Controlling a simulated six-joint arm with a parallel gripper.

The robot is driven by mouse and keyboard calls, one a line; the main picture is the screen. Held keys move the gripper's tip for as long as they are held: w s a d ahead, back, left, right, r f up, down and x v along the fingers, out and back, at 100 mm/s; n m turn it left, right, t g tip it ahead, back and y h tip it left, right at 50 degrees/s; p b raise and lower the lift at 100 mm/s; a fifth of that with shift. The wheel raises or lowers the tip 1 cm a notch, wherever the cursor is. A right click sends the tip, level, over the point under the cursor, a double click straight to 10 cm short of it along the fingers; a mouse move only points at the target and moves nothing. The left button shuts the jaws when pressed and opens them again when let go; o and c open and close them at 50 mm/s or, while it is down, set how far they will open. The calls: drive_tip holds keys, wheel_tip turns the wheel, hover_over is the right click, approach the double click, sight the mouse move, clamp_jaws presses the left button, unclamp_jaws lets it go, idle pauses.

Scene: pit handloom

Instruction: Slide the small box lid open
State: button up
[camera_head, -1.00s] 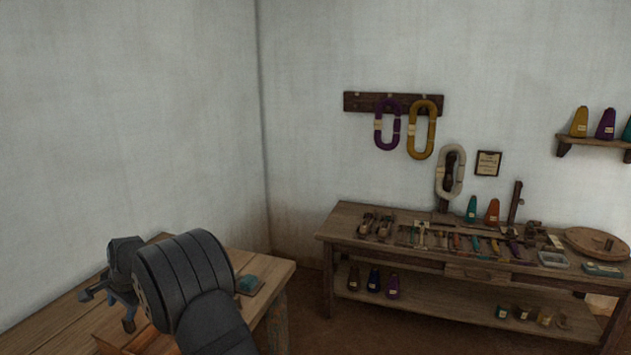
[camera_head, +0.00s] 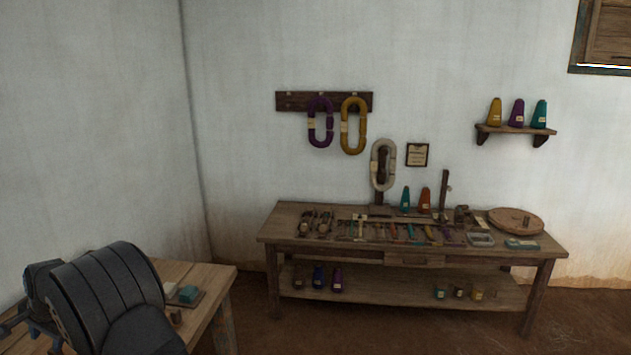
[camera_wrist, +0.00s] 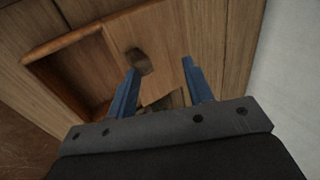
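My gripper (camera_wrist: 162,82) is open, its two blue fingers apart with nothing held between them. It is over a wooden table with an open-topped tray (camera_wrist: 48,54). A dark rounded lump (camera_wrist: 138,61) lies beyond the fingertips on a pale wooden surface; I cannot tell whether it belongs to a box. In the head view my gripper is at the lower left, partly cut off. On the far bench a small flat box with a teal top (camera_head: 522,244) sits at the right end. I cannot tell for sure whether it is the task's box, or how its lid stands.
The far bench (camera_head: 400,275) holds several tools, cones, a metal tin (camera_head: 481,239) and a round wooden disc (camera_head: 515,221). Floor shows between the table and bench.

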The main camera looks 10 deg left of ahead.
drive_tip(key=shift+h, duration=0.4)
drive_tip(key=f, duration=0.2)
drive_tip(key=d+f, duration=0.1)
drive_tip(key=f, duration=0.2)
drive_tip(key=shift+s, duration=0.2)
drive_tip(key=shift+w+a+r, duration=0.1)
drive_tip(key=shift+a+r, duration=0.05)
drive_tip(key=shift+r, duration=0.85)
drive_tip(key=shift+w+a+r, duration=0.1)
drive_tip(key=shift+a+r, duration=0.05)
drive_tip(key=shift+r, duration=0.9)
drive_tip(key=shift+a+r, duration=0.15)
drive_tip(key=shift+r, duration=0.85)
drive_tip(key=o, duration=1.2)
drive_tip(key=shift+r, duration=0.45)
drive_tip(key=s+d+r+n+t, duration=0.1)
drive_tip(key=s+d+r+n, duration=0.15)
drive_tip(key=r+n, duration=0.4)
drive_tip(key=s+d+r+n, duration=0.1)
drive_tip(key=d+r+n, duration=0.2)
drive_tip(key=r+n, duration=0.3)
drive_tip(key=s+d+r+n+t, duration=0.1)
drive_tip(key=d+r+n, duration=0.1)
drive_tip(key=r+n, duration=0.45)
drive_tip(key=w+a+f+m, duration=0.1)
drive_tip(key=a+f, duration=0.2)
drive_tip(key=f, duration=0.4)
drive_tip(key=shift+w+a+h, duration=0.15)
drive_tip(key=shift+w+h, duration=0.15)
drive_tip(key=shift+w, duration=0.05)
